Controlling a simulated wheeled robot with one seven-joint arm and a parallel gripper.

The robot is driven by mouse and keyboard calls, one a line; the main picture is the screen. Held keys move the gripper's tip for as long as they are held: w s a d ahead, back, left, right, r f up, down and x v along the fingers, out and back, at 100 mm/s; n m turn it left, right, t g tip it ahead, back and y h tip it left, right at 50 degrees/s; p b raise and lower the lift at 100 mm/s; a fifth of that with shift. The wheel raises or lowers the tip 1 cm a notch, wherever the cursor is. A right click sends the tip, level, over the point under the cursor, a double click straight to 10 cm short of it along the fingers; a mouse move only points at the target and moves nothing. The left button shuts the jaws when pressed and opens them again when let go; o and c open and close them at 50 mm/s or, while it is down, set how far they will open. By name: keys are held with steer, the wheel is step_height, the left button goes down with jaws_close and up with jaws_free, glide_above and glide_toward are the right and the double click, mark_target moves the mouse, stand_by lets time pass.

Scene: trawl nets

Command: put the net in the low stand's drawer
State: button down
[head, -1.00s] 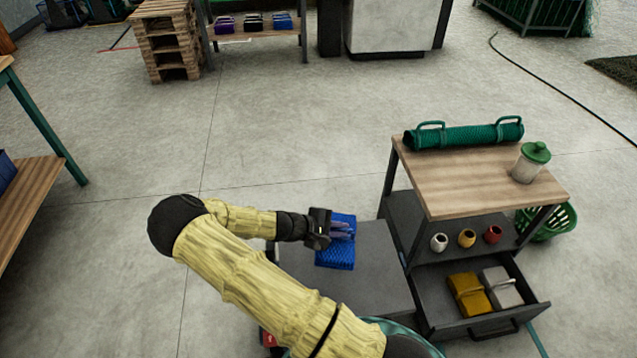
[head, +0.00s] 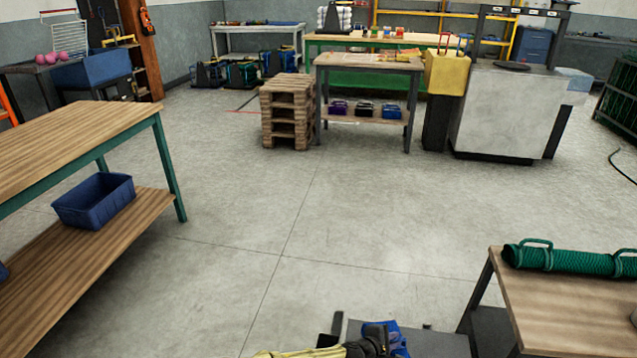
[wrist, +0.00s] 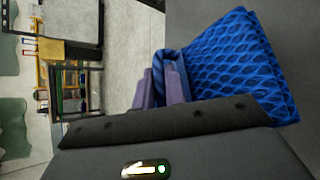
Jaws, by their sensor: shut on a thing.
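The net is a blue, mesh-patterned folded bundle (head: 400,342) at the bottom edge of the head view. The low stand (head: 545,300) is at the lower right, with a wooden top. Its drawer is out of view now.
A green rolled net with handles (head: 570,260) lies on the stand's top. At left is a wooden workbench (head: 75,140) with a blue bin (head: 95,200) on its lower shelf. Pallets (head: 288,112) and a table stand behind. The middle floor is clear.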

steer(key=shift+w+a+n+t+y, duration=0.55)
steer(key=shift+n+t+y, duration=0.2)
steer(key=shift+n, duration=0.25)
steer(key=shift+w+a+r+n+t+y, duration=0.15)
steer(key=shift+w+a+n+t+y, duration=0.45)
steer(key=shift+n, duration=0.3)
steer(key=w+a+r+n+y, duration=0.1)
steer(key=r+n+y, duration=0.1)
steer(key=w+a+r+n+t+y, duration=0.1)
steer(key=r+n+y, duration=0.1)
steer(key=w+a+r+n+t+y, duration=0.1)
steer(key=r+n+y, duration=0.1)
steer(key=shift+w, duration=0.4)
steer(key=s+r+p, duration=0.2)
steer(key=r+p, duration=1.4)
steer(key=r, duration=0.1)
steer(key=s+r+p, duration=0.2)
steer(key=r+p, duration=1.4)
steer(key=r, duration=0.1)
steer(key=shift+s+a+r+n, duration=0.15)
steer(key=shift+s+r+n, duration=0.05)
steer(key=shift+n, duration=0.1)
steer(key=shift+f+y, duration=0.1)
steer(key=shift+y, duration=0.15)
steer(key=s+f, duration=0.4)
steer(key=f, duration=0.1)
steer(key=shift+s+f, duration=0.2)
